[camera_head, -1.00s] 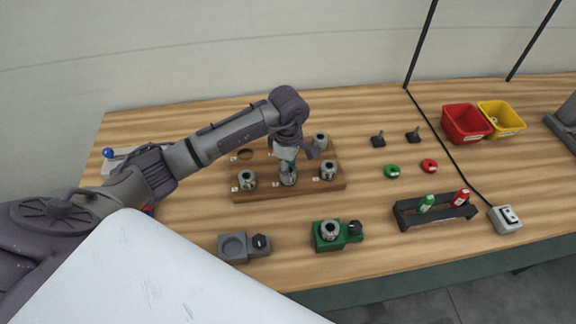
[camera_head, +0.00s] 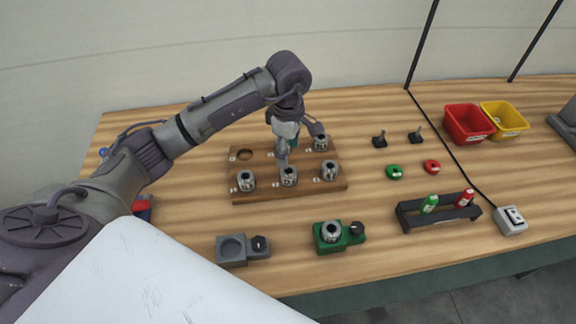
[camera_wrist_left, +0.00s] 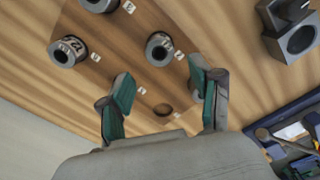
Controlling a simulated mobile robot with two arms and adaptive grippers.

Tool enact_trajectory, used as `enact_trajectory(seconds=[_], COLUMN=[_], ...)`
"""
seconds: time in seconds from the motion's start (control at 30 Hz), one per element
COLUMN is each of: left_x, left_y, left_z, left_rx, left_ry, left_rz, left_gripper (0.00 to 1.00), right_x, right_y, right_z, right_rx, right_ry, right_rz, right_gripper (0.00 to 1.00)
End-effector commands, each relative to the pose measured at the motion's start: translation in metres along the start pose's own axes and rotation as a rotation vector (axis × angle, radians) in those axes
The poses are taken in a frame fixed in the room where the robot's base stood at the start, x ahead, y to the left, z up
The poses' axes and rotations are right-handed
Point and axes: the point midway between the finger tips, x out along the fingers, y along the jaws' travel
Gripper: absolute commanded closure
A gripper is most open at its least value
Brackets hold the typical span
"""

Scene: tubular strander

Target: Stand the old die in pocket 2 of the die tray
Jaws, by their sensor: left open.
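The wooden die tray (camera_head: 268,196) has two rows of pockets with small labels too small to read surely. Metal dies stand in the front row at left (camera_head: 246,180), middle (camera_head: 289,177) and right (camera_head: 329,171); another stands at back right (camera_head: 320,143). The back-left pocket (camera_head: 245,155) is empty, and my gripper hides the back-middle one. My left gripper (camera_head: 283,160) is open just above the front-middle die, apart from it. In the left wrist view its fingers (camera_wrist_left: 160,80) are spread and empty, with a die (camera_wrist_left: 160,49) upright beyond them. My right gripper is out of view.
A grey block with an empty round recess (camera_head: 232,250) and a green holder with a metal die (camera_head: 330,232) stand in front of the tray. A black rack (camera_head: 440,211) holds green and red bottles. Red (camera_head: 466,124) and yellow bins (camera_head: 505,119) stand at back right.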

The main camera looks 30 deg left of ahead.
Motion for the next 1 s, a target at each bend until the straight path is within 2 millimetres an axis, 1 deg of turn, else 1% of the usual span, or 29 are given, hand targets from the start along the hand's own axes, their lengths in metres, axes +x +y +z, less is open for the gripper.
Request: enact_trajectory(seconds=[0.03,0.2,0.33,0.5,1.0], left_x=[-0.008,-0.036,-0.048,-0.051,-0.051], left_y=[0.001,0.001,0.0,0.0,0.0], left_z=[-0.001,0.0,0.0,0.0,0.0], left_rx=[0.0,0.0,-0.001,-0.001,-0.001], left_ry=[0.001,0.0,0.0,0.001,0.0], left_rz=[0.006,0.004,0.001,-0.001,-0.001], left_gripper=[0.36,0.36,0.36,0.36,0.36], right_x=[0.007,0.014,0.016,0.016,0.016], right_y=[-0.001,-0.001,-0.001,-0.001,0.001], right_z=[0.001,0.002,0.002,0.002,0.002], right_rx=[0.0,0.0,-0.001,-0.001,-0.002], right_ry=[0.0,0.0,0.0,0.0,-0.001], right_rz=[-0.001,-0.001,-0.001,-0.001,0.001], right_gripper=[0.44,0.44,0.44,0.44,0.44])
